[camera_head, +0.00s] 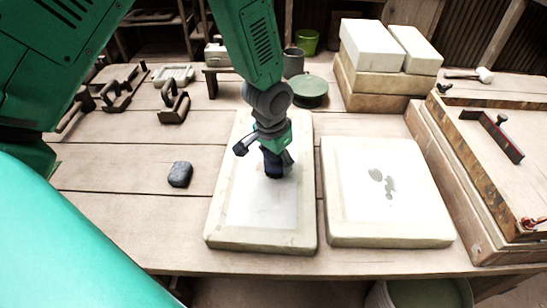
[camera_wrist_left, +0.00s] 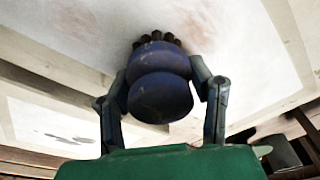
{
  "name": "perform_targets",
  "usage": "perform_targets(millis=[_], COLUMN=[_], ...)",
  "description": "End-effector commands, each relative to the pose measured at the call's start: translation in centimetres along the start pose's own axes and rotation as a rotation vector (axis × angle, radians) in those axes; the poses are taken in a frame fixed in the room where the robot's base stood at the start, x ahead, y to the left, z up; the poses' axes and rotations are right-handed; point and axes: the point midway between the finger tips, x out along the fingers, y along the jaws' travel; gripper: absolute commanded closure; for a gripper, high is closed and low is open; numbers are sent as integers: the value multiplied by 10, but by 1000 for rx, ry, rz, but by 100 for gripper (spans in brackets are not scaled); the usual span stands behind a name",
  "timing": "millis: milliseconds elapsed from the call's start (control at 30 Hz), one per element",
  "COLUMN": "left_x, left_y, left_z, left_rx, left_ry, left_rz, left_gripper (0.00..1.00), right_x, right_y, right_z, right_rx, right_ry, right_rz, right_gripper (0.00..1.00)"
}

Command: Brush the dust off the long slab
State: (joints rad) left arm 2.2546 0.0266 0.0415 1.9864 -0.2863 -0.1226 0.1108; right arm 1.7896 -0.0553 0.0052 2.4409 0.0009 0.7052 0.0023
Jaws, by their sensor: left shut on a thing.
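The long slab (camera_head: 230,220) is a cream block with a paler inset face, lying left of centre on the table. My left gripper (camera_head: 273,152) is over its middle, reaching down from above. It is shut on a dark blue, rounded brush (camera_wrist_left: 160,85), which also shows in the head view (camera_head: 274,165). In the left wrist view the brush's dark tufts (camera_wrist_left: 158,40) are at or just above the slab face; contact is hard to tell. Faint brownish dust patches (camera_wrist_left: 195,25) show on that face (camera_wrist_left: 255,65). My right gripper is not in view.
A squarer slab (camera_head: 350,215) with grey stains lies to the right. A dark stone-like block (camera_head: 180,174) sits to the left. Wooden tools (camera_head: 175,105), a green round lid (camera_head: 309,90) and stacked blocks (camera_head: 385,85) stand behind. A raised wooden frame (camera_head: 450,185) borders the right.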

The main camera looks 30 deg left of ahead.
Motion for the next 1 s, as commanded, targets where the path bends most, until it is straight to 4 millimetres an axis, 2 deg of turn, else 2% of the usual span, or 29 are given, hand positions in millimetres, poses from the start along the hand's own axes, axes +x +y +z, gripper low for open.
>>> perform_targets(millis=[67, 133, 200, 800, 1000], left_x=[2, -9, -28, -76, -79], left_y=[-2, -4, -5, -5, -6], left_z=[0, -2, -5, -15, -15], left_rx=[-1, -2, -2, -4, -4], left_ry=[0, 4, 6, 2, 1], left_rz=[1, 3, 4, 3, 5], left_gripper=[84, 84, 84, 84, 84], right_x=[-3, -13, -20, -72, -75], right_y=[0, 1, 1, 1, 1], right_z=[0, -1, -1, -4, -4], right_rx=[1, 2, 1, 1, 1], right_ry=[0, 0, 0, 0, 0], right_rz=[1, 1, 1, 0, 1], right_gripper=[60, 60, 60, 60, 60])
